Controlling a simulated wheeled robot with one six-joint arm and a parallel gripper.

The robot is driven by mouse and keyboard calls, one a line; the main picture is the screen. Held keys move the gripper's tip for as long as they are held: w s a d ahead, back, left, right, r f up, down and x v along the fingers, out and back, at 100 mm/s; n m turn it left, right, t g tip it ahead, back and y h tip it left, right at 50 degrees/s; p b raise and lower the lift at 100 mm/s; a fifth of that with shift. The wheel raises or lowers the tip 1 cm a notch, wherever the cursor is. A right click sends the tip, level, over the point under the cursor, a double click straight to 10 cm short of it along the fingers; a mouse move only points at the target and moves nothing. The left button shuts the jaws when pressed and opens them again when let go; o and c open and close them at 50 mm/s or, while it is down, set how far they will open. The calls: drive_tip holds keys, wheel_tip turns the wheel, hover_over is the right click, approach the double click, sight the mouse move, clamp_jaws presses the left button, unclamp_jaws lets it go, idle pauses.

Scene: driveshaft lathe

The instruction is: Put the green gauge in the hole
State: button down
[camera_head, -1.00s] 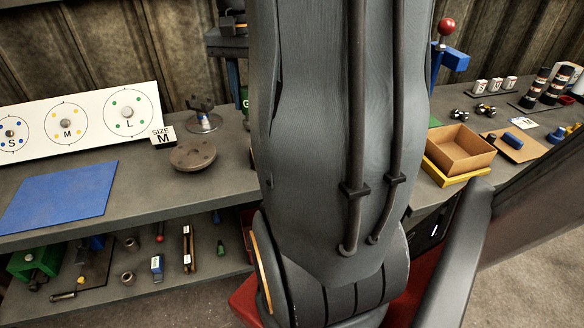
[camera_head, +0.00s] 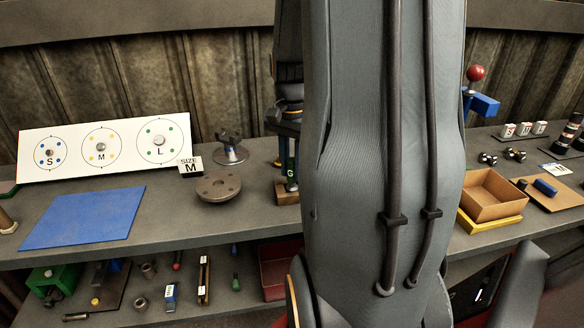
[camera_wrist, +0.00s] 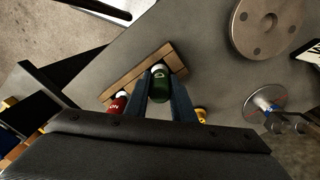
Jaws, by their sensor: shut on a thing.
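The green gauge (camera_wrist: 160,92) is between the two fingers of my gripper (camera_wrist: 163,78) in the wrist view, and the gripper is shut on it. In the head view the green gauge (camera_head: 291,170) shows a letter G and is upright just over a wooden block (camera_head: 287,192) on the bench. The wooden block (camera_wrist: 122,88) lies behind the gauge in the wrist view. A red gauge (camera_wrist: 117,104) is left of my fingers and a yellow one (camera_wrist: 201,115) is to their right. I cannot tell whether the green gauge touches the block, and no hole shows clearly.
A round flange (camera_head: 218,187) and a dark stand on a disc (camera_head: 230,149) are left of the block. A size M sign (camera_head: 190,167), a blue mat (camera_head: 83,217) and a cardboard box (camera_head: 491,195) are also on the bench. The bench between flange and mat is clear.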

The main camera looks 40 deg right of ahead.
drive_tip(key=shift+f, duration=0.2)
drive_tip(key=shift+f, duration=0.15)
drive_tip(key=c, duration=1.5)
unclamp_jaws()
wheel_tip(320, 180, up, 12)
drive_tip(key=shift+r+b, duration=0.1)
drive_tip(key=shift+b, duration=0.85)
drive_tip(key=a+f+n, duration=0.5)
drive_tip(key=a, duration=0.3)
drive_tip(key=s+a+f+n, duration=0.1)
drive_tip(key=a+f+n, duration=0.4)
drive_tip(key=a, duration=0.3)
drive_tip(key=s+a+f+n, duration=0.1)
drive_tip(key=a+f+n, duration=0.4)
drive_tip(key=a+f, duration=0.2)
drive_tip(key=shift+s+a+n+t, duration=0.2)
drive_tip(key=shift+a+n+t, duration=0.15)
drive_tip(key=shift+a, duration=0.35)
